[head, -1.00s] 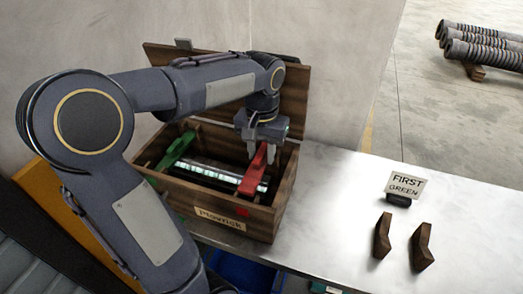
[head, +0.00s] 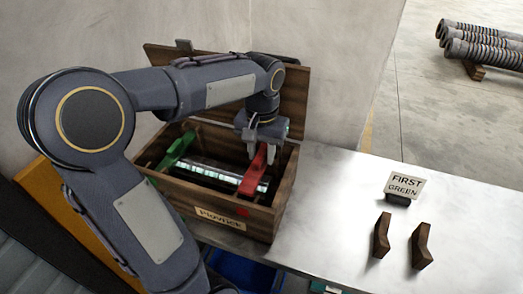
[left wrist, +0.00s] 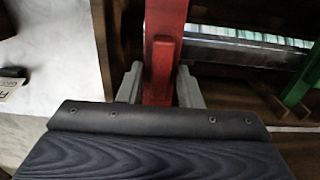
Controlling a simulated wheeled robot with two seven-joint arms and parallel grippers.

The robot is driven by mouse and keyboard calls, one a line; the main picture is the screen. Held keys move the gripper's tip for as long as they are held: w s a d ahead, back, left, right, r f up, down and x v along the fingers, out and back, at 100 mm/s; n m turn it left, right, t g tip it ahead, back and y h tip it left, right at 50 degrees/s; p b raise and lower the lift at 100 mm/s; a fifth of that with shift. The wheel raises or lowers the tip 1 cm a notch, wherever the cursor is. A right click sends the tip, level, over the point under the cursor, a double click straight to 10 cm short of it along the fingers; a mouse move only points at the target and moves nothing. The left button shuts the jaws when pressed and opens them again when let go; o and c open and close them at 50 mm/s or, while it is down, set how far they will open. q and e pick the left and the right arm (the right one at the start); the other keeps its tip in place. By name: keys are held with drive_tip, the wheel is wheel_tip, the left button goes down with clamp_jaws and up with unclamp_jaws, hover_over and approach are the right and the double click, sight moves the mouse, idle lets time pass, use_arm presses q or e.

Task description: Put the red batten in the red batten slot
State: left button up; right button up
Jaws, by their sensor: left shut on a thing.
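The red batten (head: 253,177) lies across the right end of the silvery barrels (head: 215,173) in an open wooden box (head: 210,196). My left gripper (head: 259,150) is over the box's right end, shut on the red batten. In the left wrist view the fingers (left wrist: 158,88) stand on either side of the batten (left wrist: 164,45). A green batten (head: 176,150) lies across the left end of the box. I cannot make out the red batten slot itself; a red mark (head: 243,212) shows on the box front. My right gripper is not in view.
The box's lid (head: 300,95) stands open at the back. A sign reading "FIRST GREEN" (head: 405,185) and two dark wooden pieces (head: 381,236) stand on the pale table (head: 330,200) to the right. The table between box and sign is clear.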

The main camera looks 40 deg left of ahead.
sight(261, 166)
use_arm(q)
drive_tip(key=shift+f+b, duration=1.75)
drive_tip(key=shift+f, duration=0.8)
drive_tip(key=o, duration=1.1)
drive_tip(key=shift+r, duration=0.1)
drive_tip(key=shift+c, duration=0.2)
wheel_tip(261, 166, up, 8)
drive_tip(key=shift+f+p, duration=0.1)
drive_tip(key=shift+p, duration=0.3)
